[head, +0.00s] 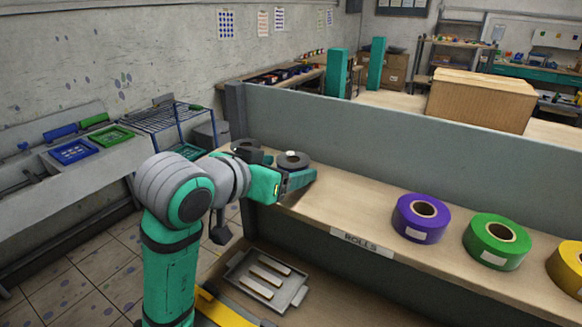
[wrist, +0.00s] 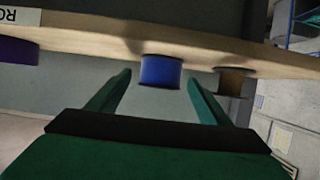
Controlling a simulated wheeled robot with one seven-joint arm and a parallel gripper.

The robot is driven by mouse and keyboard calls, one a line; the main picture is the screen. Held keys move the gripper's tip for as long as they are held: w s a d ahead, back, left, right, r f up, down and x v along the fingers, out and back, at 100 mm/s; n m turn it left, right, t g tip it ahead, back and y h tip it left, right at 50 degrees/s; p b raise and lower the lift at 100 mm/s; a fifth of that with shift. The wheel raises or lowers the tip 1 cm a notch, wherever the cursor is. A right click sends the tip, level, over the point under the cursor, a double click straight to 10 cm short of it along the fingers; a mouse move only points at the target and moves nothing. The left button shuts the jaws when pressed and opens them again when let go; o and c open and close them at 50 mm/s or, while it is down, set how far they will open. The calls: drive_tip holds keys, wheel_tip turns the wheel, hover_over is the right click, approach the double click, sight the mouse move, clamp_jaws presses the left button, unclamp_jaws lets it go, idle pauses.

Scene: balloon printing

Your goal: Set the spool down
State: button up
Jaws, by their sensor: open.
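A spool (head: 292,158) stands at the left end of the wooden shelf, its top dark grey with a pale core in the head view. Its side shows blue in the wrist view (wrist: 160,70). My gripper (head: 302,179) is at its near side and hides much of that side. In the wrist view, my gripper (wrist: 158,80) is open, with a finger to either side of the blue spool and gaps beside it. The wrist view is upside down, and the spool appears to rest on the shelf (wrist: 105,35). I cannot tell how far it sits between the fingertips.
A dark brownish roll (head: 245,147) stands just left of the spool. Purple (head: 407,226), green (head: 480,252) and yellow (head: 566,278) rolls stand to the right along the shelf (head: 348,205). A grey panel (head: 340,125) backs it. A tray (head: 243,278) lies below.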

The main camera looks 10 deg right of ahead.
drive_tip(key=v, duration=0.8)
drive_tip(key=shift+a, duration=0.2)
drive_tip(key=shift+s+r, duration=0.1)
